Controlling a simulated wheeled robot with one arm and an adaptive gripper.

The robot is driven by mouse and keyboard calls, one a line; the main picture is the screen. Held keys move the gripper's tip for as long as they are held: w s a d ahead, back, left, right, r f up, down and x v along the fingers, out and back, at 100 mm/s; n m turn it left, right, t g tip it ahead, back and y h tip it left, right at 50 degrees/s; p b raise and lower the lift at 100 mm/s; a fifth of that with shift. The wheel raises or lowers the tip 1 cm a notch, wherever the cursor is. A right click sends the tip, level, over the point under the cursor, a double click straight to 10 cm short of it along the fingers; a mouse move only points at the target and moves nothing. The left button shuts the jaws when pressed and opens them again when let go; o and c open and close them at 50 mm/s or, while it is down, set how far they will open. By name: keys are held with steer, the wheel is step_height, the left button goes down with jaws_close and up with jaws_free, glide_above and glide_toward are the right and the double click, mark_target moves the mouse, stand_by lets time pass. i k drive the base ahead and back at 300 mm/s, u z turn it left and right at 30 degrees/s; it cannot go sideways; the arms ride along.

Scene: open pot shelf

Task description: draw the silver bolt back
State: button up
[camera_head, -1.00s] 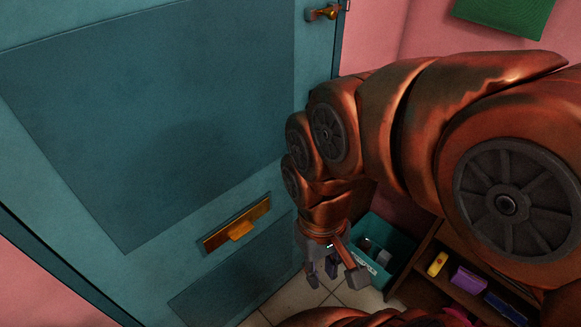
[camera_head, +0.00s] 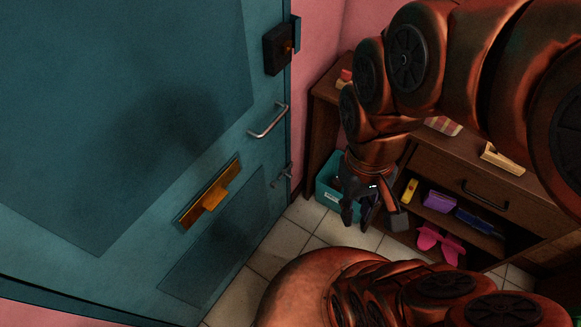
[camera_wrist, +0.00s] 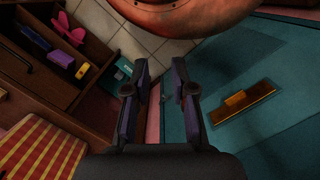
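The teal door (camera_head: 140,110) fills the left of the head view. A small silver bolt (camera_head: 283,176) sits low on it, near its right edge, below a silver pull handle (camera_head: 268,122). My gripper (camera_head: 374,214) hangs pointing down to the right of the bolt, apart from it in the picture. In the wrist view my gripper (camera_wrist: 162,98) shows two dark fingers spread apart with nothing held between them. The door (camera_wrist: 240,70) lies to the right there, and the bolt is too small and dark to make out surely.
A brass letter plate (camera_head: 210,193) is on the door, and a dark lock box (camera_head: 279,49) is higher up. A teal bin (camera_head: 327,187) stands behind my gripper. A brown cabinet (camera_head: 455,160) with shelved items stands at right. The tiled floor (camera_head: 295,228) is clear between.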

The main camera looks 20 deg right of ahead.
mark_target(289, 176)
steer(key=u, duration=2)
steer(key=k, duration=0.4)
steer(key=z, duration=0.55)
